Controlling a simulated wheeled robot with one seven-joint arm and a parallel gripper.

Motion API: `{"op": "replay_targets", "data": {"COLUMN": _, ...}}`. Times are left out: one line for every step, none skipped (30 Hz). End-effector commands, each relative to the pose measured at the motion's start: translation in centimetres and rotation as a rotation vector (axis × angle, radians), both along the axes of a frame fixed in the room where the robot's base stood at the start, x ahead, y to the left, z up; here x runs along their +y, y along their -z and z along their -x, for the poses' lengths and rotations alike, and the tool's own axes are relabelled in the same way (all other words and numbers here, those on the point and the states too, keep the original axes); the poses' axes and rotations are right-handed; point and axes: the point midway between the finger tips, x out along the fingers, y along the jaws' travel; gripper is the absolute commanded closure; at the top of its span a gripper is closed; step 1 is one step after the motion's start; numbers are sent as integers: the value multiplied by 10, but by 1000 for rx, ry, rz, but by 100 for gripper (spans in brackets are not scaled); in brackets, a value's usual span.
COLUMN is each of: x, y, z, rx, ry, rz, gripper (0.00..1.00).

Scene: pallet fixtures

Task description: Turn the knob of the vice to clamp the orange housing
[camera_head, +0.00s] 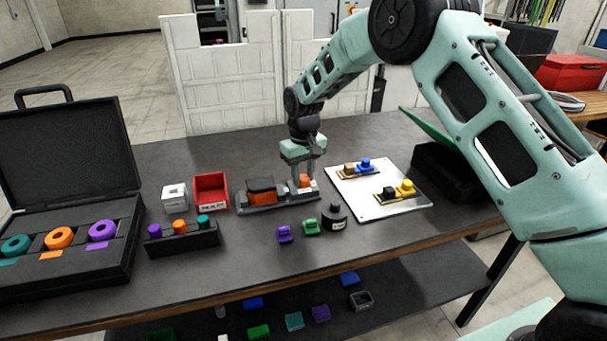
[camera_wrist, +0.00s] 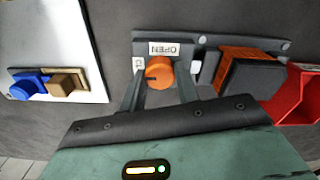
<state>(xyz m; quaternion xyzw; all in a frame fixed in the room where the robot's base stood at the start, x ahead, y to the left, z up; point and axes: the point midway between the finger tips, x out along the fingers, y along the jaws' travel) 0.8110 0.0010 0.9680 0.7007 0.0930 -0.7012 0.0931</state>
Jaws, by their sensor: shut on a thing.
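The grey vice (camera_head: 280,201) lies on the dark table and also shows in the wrist view (camera_wrist: 213,42). Its orange knob (camera_wrist: 158,73) sits at one end, beside an OPEN label (camera_wrist: 164,48) and a second, partly hidden label (camera_wrist: 139,64). The orange housing (camera_wrist: 238,53) sits in the vice at the other end, beside a dark block (camera_wrist: 252,79); it also shows in the head view (camera_head: 262,183). My gripper (camera_head: 304,180) points down over the knob, with one finger on each side of it, shut on it.
A white board (camera_head: 372,206) with coloured parts lies to the right of the vice. A red bin (camera_head: 211,190) stands to the left. An open black case (camera_head: 70,240) stands at far left.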

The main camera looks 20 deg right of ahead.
Motion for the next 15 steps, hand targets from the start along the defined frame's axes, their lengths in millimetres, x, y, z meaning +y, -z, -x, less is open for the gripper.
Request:
{"op": "replay_targets", "data": {"x": 0, "y": -2, "z": -1, "rx": -4, "ry": -5, "rz": 0, "gripper": 91}}
{"op": "replay_targets", "data": {"x": 0, "y": -2, "z": -1, "rx": -4, "ry": -8, "rz": 0, "gripper": 91}}
{"op": "replay_targets", "data": {"x": 0, "y": -2, "z": -1, "rx": -4, "ry": -11, "rz": 0, "gripper": 91}}
{"op": "replay_targets", "data": {"x": 0, "y": -2, "z": -1, "rx": -4, "ry": -12, "rz": 0, "gripper": 91}}
{"op": "replay_targets", "data": {"x": 0, "y": -2, "z": -1, "rx": -4, "ry": -13, "rz": 0, "gripper": 91}}
{"op": "replay_targets", "data": {"x": 0, "y": -2, "z": -1, "rx": -4, "ry": -14, "rz": 0, "gripper": 91}}
{"op": "replay_targets", "data": {"x": 0, "y": -2, "z": -1, "rx": -4, "ry": -14, "rz": 0, "gripper": 91}}
{"op": "replay_targets", "data": {"x": 0, "y": -2, "z": -1, "rx": -4, "ry": -15, "rz": 0, "gripper": 91}}
{"op": "replay_targets", "data": {"x": 0, "y": -2, "z": -1, "rx": -4, "ry": -14, "rz": 0, "gripper": 91}}
{"op": "replay_targets", "data": {"x": 0, "y": -2, "z": -1, "rx": -4, "ry": -14, "rz": 0, "gripper": 91}}
{"op": "replay_targets", "data": {"x": 0, "y": -2, "z": -1, "rx": -4, "ry": -14, "rz": 0, "gripper": 91}}
{"op": "replay_targets", "data": {"x": 0, "y": -2, "z": -1, "rx": -4, "ry": -14, "rz": 0, "gripper": 91}}
{"op": "replay_targets", "data": {"x": 0, "y": -2, "z": -1, "rx": -5, "ry": -14, "rz": 0, "gripper": 91}}
{"op": "replay_targets", "data": {"x": 0, "y": -2, "z": -1, "rx": -5, "ry": -14, "rz": 0, "gripper": 91}}
{"op": "replay_targets", "data": {"x": 0, "y": -2, "z": -1, "rx": -5, "ry": -14, "rz": 0, "gripper": 63}}
